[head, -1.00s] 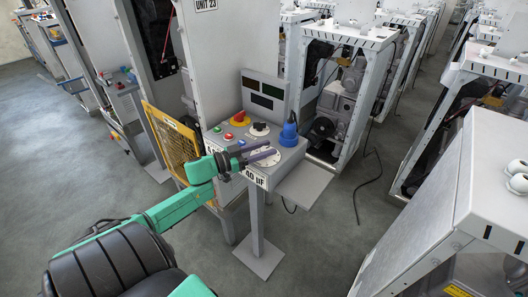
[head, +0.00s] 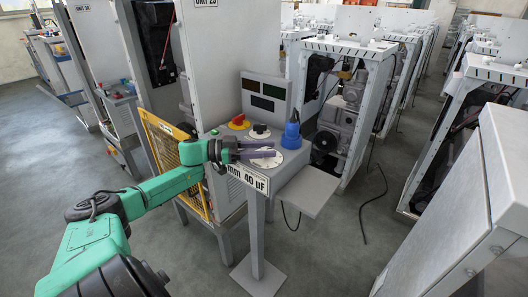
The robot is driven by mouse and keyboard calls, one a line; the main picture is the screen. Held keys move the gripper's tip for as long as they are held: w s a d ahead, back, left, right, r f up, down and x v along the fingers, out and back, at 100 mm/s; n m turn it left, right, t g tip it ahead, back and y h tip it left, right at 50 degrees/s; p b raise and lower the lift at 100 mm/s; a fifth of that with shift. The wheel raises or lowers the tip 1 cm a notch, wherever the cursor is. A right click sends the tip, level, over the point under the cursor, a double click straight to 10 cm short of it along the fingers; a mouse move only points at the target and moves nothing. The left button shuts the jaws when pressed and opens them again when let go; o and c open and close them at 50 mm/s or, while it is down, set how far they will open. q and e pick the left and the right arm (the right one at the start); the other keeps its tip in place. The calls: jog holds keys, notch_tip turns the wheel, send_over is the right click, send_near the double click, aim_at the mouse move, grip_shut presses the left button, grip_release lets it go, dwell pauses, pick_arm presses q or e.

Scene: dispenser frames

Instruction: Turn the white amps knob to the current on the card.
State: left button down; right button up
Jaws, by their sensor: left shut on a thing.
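The white round amps knob (head: 269,162) sits on top of the grey control box, with my left gripper's fingers across it. My left gripper (head: 268,153) reaches in from the left and is shut on it; the fingers hide part of the knob, and its pointer setting is not readable. A white card (head: 248,179) on the box's front edge reads "mm 40 µF" at its visible part; I can make out no current on it. My right gripper is not in view.
A black knob on a white disc (head: 260,131), a red knob on yellow (head: 239,122) and a blue plug (head: 291,133) stand close behind. A dark display panel (head: 264,92) rises at the back. A grey shelf (head: 308,191) juts out right; a yellow mesh guard (head: 172,160) is left.

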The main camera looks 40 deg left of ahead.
pick_arm(q)
jog(key=shift+d+f, duration=0.1)
jog(key=shift+f, duration=0.15)
jog(key=c, duration=0.8)
grip_release()
jog(key=o, duration=0.4)
jog(key=shift+w+d, duration=0.1)
jog(key=shift+w, duration=0.05)
jog(key=shift+r, duration=0.1)
jog(key=v, duration=1.4)
jog(key=shift+a, duration=0.2)
